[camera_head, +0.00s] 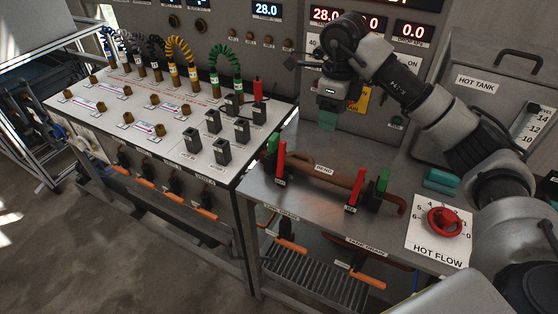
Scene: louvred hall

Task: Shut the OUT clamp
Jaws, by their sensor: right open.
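Two clamps with upright red levers sit on the bench along a brown pipe section marked BEND (325,172). The left clamp (281,162) and the right clamp (356,187) each have a green part beside the lever, and a small tag at the foot. The tags are too small for me to tell surely which one reads OUT. My right gripper (328,114) is open and empty, pointing down above and behind the pipe, apart from both clamps. My left gripper is not in view.
A red HOT FLOW dial (444,221) and a teal block (441,181) are at the right. The HOT TANK (480,84) stands behind them. A panel with green and yellow coiled leads (225,62) and black switches is at the left. Orange-handled valves (291,244) hang below the bench edge.

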